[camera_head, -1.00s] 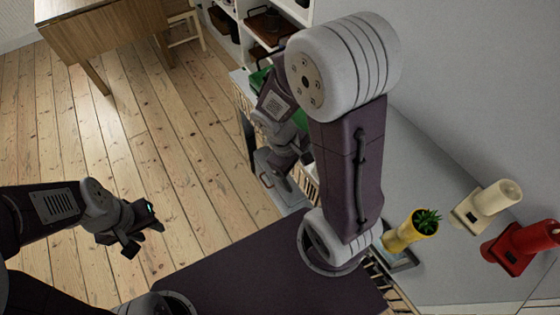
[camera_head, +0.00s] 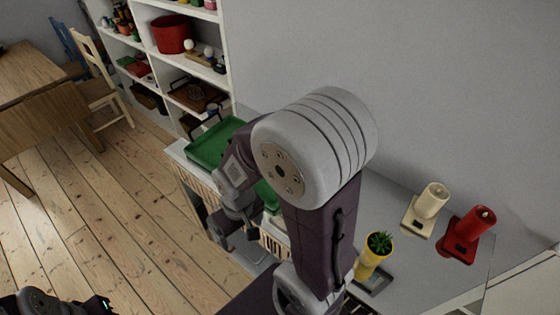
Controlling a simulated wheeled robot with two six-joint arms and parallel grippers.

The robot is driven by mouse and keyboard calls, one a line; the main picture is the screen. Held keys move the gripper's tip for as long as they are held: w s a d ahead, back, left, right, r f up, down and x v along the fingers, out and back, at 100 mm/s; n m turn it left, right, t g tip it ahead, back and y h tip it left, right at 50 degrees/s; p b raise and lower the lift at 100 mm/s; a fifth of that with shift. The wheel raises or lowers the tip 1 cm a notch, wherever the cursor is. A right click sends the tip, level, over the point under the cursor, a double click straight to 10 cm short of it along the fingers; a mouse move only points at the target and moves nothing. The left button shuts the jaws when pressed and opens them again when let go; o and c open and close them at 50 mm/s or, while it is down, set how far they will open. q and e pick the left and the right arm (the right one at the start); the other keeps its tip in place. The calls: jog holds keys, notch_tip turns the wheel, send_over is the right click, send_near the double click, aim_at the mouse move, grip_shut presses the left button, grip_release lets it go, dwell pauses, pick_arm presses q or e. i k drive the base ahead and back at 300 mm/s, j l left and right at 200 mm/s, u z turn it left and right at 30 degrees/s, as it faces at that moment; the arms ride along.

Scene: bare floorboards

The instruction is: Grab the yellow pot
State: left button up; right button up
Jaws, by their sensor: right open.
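The yellow pot (camera_head: 370,266) holds a small green plant (camera_head: 380,242). It stands on the light grey cabinet top (camera_head: 408,262) along the wall, just right of my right arm's upper link, which may hide part of its left edge. My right gripper (camera_head: 236,242) is open and hangs at the cabinet's front edge, well to the left of the pot and apart from it. My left gripper (camera_head: 98,306) is mostly cut off at the bottom left corner, far from the pot, and its fingers do not show clearly.
A green tray (camera_head: 212,146) is behind my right gripper. White shelves (camera_head: 170,72) stand at the back; open floorboards lie left.

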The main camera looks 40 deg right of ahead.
aim_at(378, 246)
jog(key=z, duration=2.95)
